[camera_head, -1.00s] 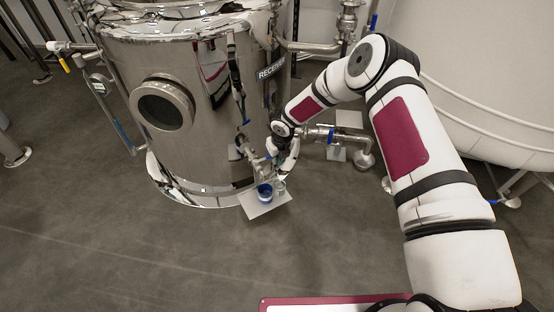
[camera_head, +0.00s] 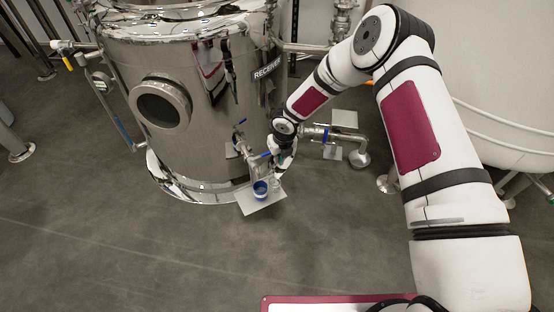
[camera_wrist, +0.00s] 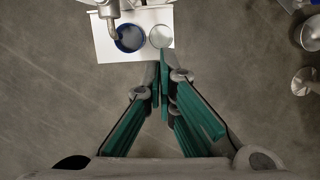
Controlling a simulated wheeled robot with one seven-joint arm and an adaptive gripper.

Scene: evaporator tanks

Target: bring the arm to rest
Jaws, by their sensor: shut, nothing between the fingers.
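My white arm reaches from the lower right of the head view toward the steel tank (camera_head: 185,125) marked as a receiver. My gripper (camera_wrist: 161,62) shows in the wrist view with its green-padded fingers together at the tips and nothing between them. In the head view my gripper (camera_head: 277,172) is small and partly hidden by my wrist, beside the tank's outlet. A white plate (camera_wrist: 104,44) lies ahead of the fingertips in the wrist view. It bears a blue-rimmed cup (camera_wrist: 130,38) and a clear round glass (camera_wrist: 160,37). The fingertips appear near the plate's edge; their height above it is unclear.
A sampling spout (camera_wrist: 112,22) hangs over the blue cup. A pipe with a valve (camera_head: 325,135) runs to the right of my wrist. A large pale tank (camera_head: 500,90) stands at the right. The grey floor (camera_head: 130,245) in front is clear.

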